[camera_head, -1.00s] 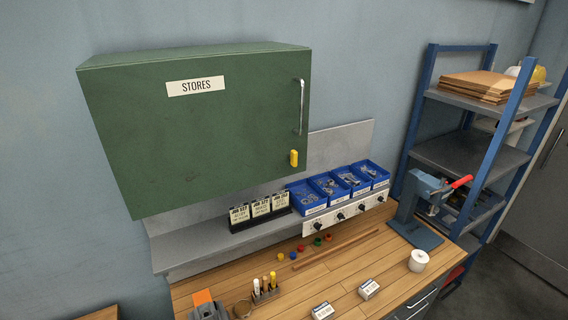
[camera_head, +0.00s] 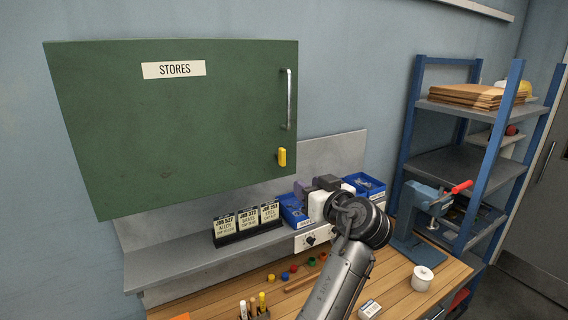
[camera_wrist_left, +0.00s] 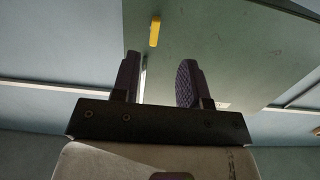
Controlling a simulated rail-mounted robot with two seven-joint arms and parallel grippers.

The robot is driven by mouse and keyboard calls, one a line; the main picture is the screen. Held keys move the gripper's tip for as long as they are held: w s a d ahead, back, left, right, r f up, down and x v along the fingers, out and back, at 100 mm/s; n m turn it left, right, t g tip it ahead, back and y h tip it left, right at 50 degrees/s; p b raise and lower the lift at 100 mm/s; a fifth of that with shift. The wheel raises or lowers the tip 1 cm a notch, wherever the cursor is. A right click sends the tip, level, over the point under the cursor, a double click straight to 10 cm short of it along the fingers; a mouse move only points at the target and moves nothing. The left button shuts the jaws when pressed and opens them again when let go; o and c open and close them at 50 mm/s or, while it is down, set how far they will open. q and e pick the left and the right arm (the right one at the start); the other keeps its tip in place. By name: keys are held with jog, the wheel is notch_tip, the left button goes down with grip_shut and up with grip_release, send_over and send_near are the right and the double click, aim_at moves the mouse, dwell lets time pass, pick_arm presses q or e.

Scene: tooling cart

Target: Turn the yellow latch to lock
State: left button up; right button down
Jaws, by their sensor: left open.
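The yellow latch (camera_head: 282,157) is on the lower right of the green STORES cabinet door (camera_head: 180,120). It stands roughly upright, below the metal door handle (camera_head: 289,98). In the left wrist view the latch (camera_wrist_left: 154,31) shows beyond the fingertips, roughly in line with the gap between them. My left gripper (camera_head: 316,184) is below and to the right of the latch, apart from it, in front of the blue bins. Its two dark fingers are apart and empty; the gripper (camera_wrist_left: 160,62) also shows in the left wrist view. My right gripper is not in view.
Blue bins (camera_head: 370,186) and black job-card holders (camera_head: 250,225) stand on the grey shelf (camera_head: 165,270) under the cabinet. A blue press (camera_head: 420,215) stands at the right of the wooden bench, near the blue shelving. The space before the door is clear.

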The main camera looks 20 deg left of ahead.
aim_at(284, 154)
pick_arm(q)
jog(key=shift+y, duration=0.4)
jog(key=w+a+r+p, duration=0.1)
jog(key=w+a, duration=0.1)
jog(key=w+a+r+p, duration=0.1)
jog(key=w+a, duration=0.2)
jog(key=w+a+r+p, duration=0.1)
jog(key=w+a+p, duration=0.1)
jog(key=w+a, duration=0.1)
jog(key=shift+a+r, duration=0.2)
jog(key=shift+r, duration=0.1)
jog(key=shift+w+a+f, duration=0.1)
jog(key=shift+w+a, duration=0.35)
jog(key=shift+a, duration=0.05)
grip_shut()
